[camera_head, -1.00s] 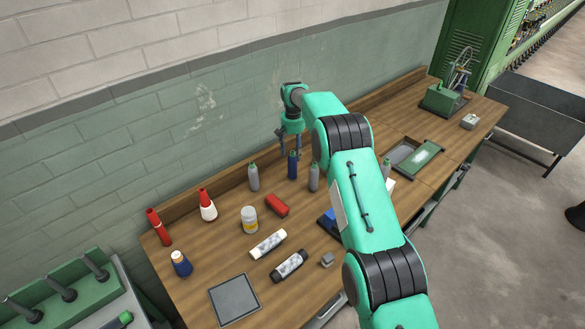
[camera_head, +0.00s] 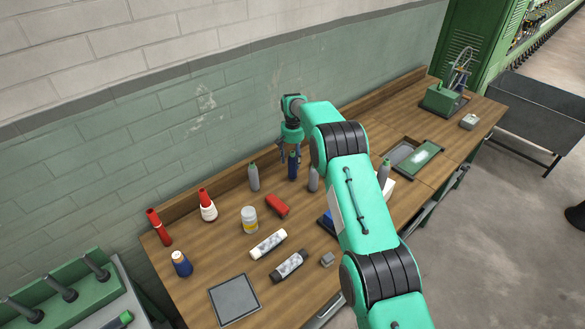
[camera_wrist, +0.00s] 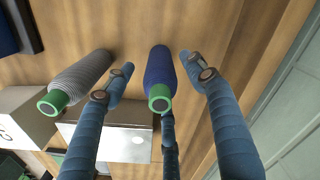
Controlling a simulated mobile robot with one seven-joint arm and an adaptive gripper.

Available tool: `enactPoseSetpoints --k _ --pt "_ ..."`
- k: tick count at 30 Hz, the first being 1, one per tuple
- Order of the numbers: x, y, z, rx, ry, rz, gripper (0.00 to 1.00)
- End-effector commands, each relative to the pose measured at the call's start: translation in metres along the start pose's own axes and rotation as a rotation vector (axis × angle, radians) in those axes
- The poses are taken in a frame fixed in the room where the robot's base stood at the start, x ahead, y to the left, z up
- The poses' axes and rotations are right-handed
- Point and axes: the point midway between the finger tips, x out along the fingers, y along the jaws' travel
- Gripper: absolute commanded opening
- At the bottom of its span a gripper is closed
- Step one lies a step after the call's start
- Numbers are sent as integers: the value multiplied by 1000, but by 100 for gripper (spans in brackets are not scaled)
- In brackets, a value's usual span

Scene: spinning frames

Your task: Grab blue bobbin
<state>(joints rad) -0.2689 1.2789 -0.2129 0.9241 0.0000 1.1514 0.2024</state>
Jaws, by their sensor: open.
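The blue bobbin (camera_head: 293,167) stands upright on the wooden bench, near the wall, between two grey bobbins. In the wrist view the blue bobbin (camera_wrist: 160,75), with a green tip, lies between the spread fingers of my gripper (camera_wrist: 165,75). In the head view my gripper (camera_head: 291,152) is above and around the top of the blue bobbin. The gripper is open; I cannot tell that any finger touches the bobbin. A grey bobbin (camera_wrist: 77,82) is just left of the left finger in the wrist view.
Grey bobbins stand on the left (camera_head: 254,177) and right (camera_head: 313,180) of the blue one. The wall (camera_head: 180,150) runs close behind the bench.

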Motion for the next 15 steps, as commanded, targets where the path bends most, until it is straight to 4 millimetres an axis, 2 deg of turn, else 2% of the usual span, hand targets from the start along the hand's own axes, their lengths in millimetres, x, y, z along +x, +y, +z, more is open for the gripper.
enactPoseSetpoints --k 7,15 --pt "25 0 0 0 -1 0 56" --pt "29 0 0 0 1 0 56"
